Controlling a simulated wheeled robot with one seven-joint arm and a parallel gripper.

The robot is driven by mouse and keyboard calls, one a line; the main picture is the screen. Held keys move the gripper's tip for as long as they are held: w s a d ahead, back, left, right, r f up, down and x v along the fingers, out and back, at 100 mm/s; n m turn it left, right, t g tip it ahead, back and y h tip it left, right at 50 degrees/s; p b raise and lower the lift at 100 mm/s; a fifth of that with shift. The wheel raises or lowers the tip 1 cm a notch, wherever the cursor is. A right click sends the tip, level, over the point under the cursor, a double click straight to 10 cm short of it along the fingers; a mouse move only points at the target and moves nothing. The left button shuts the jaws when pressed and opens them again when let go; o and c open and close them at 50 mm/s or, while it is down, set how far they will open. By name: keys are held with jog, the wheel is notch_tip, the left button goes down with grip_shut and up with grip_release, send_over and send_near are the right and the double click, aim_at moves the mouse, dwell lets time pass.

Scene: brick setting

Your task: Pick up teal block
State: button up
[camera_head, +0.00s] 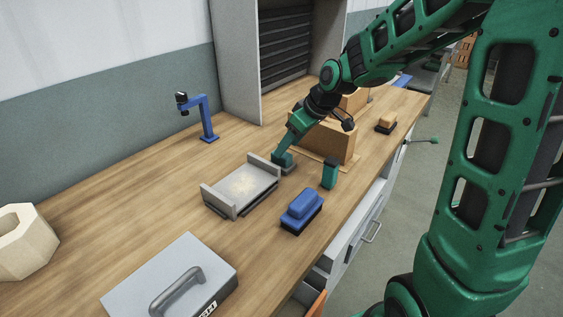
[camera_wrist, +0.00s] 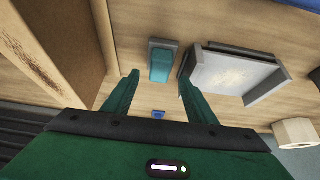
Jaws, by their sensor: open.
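A teal block (camera_wrist: 161,65) with a grey end lies on the wood tabletop in the wrist view. It sits between the grey tray and the brown box, ahead of my fingertips. My gripper (camera_wrist: 160,92) is open, with a finger to each side and nothing between the tips. In the head view my gripper (camera_head: 285,157) reaches down near the tray's right end; its fingers are hard to make out there.
The grey tray (camera_head: 207,207) is left of my gripper, and the brown box (camera_head: 338,147) is close on its right. A blue block (camera_head: 301,207) is near the front edge. A grey toolbox (camera_head: 130,292) and a blue stand (camera_head: 207,118) are further off.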

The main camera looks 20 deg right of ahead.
aim_at(282, 160)
jog(key=shift+x, duration=3.05)
jog(key=shift+w, duration=0.1)
jog(key=shift+c, duration=0.7)
jog(key=shift+r, duration=0.1)
jog(key=c, duration=0.8)
